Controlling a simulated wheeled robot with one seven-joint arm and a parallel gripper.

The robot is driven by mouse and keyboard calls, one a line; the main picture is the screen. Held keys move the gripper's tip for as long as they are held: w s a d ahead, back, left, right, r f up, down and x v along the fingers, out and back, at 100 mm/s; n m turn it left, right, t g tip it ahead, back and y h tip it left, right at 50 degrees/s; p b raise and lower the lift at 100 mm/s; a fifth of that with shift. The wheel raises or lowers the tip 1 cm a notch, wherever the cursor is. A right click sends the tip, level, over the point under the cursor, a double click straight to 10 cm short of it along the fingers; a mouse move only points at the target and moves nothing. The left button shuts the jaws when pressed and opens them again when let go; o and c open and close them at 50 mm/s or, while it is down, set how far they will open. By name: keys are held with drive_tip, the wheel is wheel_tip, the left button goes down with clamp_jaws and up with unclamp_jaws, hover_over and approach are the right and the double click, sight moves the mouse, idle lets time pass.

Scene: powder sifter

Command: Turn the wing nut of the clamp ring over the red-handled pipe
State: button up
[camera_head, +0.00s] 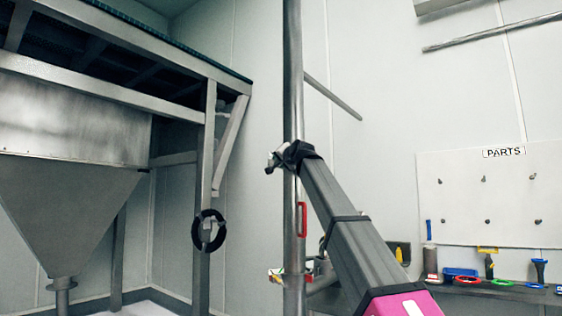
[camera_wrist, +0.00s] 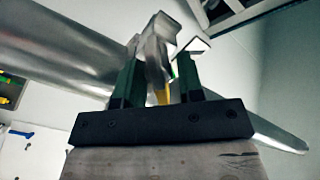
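The upright metal pipe (camera_head: 293,90) stands in the middle of the head view, with a red handle (camera_head: 302,220) low on its right side. It crosses the left and top of the wrist view as a broad silver tube (camera_wrist: 60,45). A small silver clamp part, apparently the wing nut (camera_head: 271,161), sits at the pipe's left edge. In the wrist view the clamp metal (camera_wrist: 155,45) lies at my fingertips. My gripper (camera_wrist: 158,68) has its two dark green fingers apart, one on each side of this metal. I cannot tell whether they press on it.
A steel hopper (camera_head: 70,200) under a metal frame (camera_head: 205,140) stands at left, with a black ring (camera_head: 208,230) on its post. A PARTS board (camera_head: 490,190) hangs at right above several tools and coloured rings (camera_head: 502,282). A thin bar (camera_head: 333,97) projects behind the pipe.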

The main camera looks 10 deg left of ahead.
drive_tip(key=shift+c, duration=0.3)
clamp_jaws()
